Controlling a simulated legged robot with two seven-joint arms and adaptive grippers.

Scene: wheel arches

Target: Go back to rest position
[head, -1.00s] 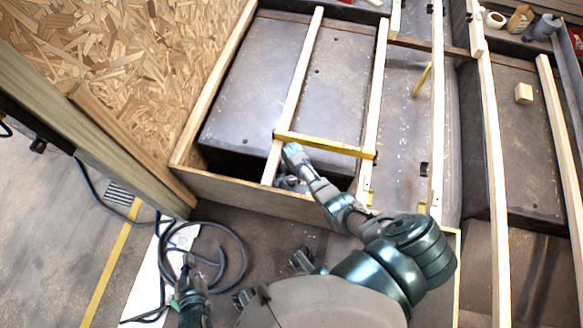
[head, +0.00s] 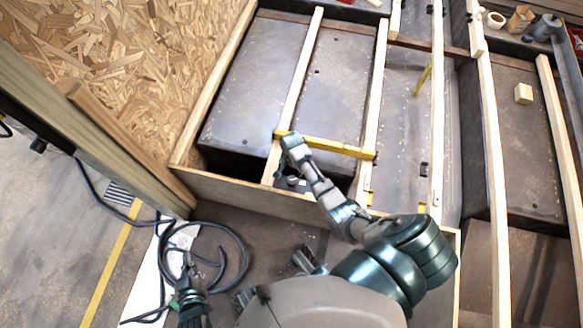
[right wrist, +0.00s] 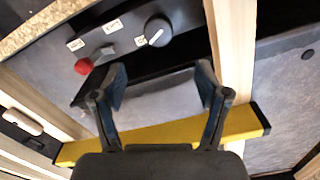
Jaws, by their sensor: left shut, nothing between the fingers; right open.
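My right arm reaches up and left over the wooden frame, and my right gripper (head: 291,147) is at the left end of a yellow bar (head: 326,145). In the right wrist view my right gripper (right wrist: 162,78) is open and empty. The yellow bar (right wrist: 180,134) crosses behind its fingers there. A dark control panel shows past the fingertips, with a red button (right wrist: 83,66) and a black knob (right wrist: 158,31). My left gripper (head: 188,272) is shut and empty, low at the left, above a coiled black cable.
The black cable (head: 243,262) lies coiled on the floor. Wooden battens (head: 300,75) run over grey wheel-arch boxes. A chipboard wall (head: 130,60) stands at the left. A small wooden block (head: 523,94) and a second yellow piece (head: 423,80) lie further right.

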